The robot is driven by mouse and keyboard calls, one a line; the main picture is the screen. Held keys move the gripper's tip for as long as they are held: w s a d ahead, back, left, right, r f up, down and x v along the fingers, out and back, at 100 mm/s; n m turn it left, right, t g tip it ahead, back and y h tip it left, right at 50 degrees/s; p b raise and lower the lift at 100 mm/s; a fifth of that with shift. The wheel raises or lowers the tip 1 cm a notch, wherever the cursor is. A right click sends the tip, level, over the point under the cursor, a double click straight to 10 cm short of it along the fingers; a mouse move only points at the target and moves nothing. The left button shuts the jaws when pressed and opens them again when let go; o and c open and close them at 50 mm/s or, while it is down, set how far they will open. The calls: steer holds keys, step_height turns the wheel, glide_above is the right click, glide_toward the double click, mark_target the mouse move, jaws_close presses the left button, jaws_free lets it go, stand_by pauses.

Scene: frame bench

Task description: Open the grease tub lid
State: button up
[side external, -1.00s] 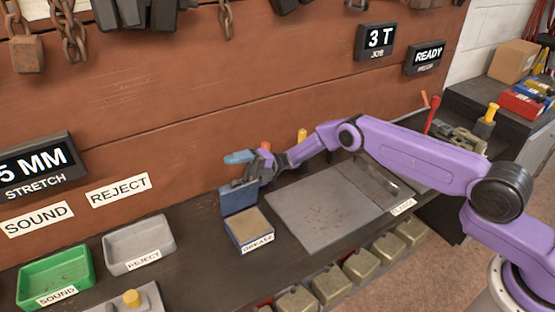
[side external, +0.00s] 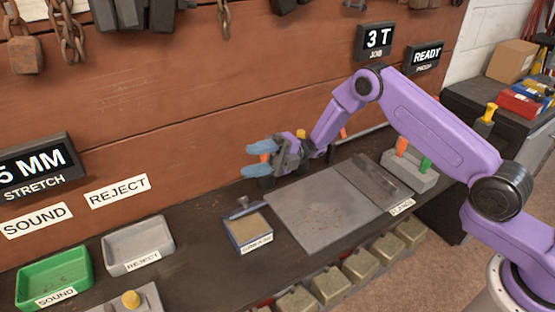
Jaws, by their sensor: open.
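The grease tub (side external: 240,240) is a small blue box with a white label on its front, standing on the dark bench left of the grey plate. Its top is uncovered and a tan surface shows inside. Its lid (side external: 242,207) appears as a narrow strip behind the back edge, folded back; its exact angle is hard to tell. My gripper (side external: 258,160) is open, with blue fingertips pointing left. It is above and behind the tub, apart from it. A small orange patch shows between the fingers; I cannot tell what it is.
A grey plate (side external: 315,220) lies right of the tub. A tool block (side external: 410,178) with orange and green handles stands farther right. The grey reject tray (side external: 138,245) and green sound tray (side external: 54,277) are at left. Several brass-coloured blocks (side external: 327,284) line the front edge.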

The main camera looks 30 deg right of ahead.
steer(key=s+d+r, duration=0.2)
steer(key=s, duration=0.3)
steer(key=shift+d+r, duration=0.25)
steer(key=shift+d, duration=0.05)
steer(key=shift+s, duration=0.1)
